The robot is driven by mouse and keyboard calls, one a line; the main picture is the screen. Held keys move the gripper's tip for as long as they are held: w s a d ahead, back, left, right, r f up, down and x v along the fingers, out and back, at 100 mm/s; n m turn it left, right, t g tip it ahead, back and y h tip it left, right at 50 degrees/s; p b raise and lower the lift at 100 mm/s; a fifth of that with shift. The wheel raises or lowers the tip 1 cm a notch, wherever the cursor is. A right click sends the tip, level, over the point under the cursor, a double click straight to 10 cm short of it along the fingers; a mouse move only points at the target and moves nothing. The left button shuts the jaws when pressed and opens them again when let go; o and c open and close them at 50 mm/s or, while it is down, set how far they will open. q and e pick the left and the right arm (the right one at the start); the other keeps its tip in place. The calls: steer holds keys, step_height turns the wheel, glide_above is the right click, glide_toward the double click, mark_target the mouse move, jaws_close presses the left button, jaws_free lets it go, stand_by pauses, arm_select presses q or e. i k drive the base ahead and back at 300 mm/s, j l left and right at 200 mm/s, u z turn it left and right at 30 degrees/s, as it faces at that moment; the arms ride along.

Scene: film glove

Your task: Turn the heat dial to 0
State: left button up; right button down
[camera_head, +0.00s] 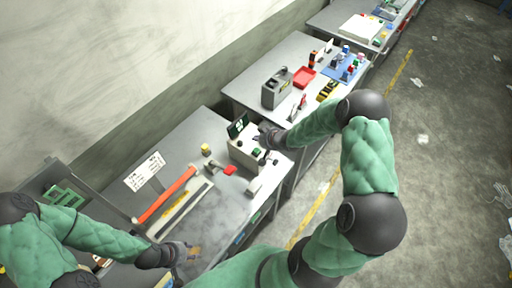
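A white box-shaped device (242,154) with a green panel (237,125) at its back stands on the grey workbench in the middle of the head view. Small dark parts (256,151) show on its top and right side. I cannot tell which one is the heat dial, and no scale can be read. My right gripper (266,137) is at the device's upper right edge and hides part of it. Its fingers are too small to tell open from shut, or whether they touch. My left gripper (188,251) is low over the near bench, apart from the device; its fingers are unclear.
An orange-red bar (166,194) and a white sign (145,171) are left of the device. A small red item (230,170) lies near its front left.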

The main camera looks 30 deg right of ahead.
mark_target(275, 162)
steer(key=z, duration=1.25)
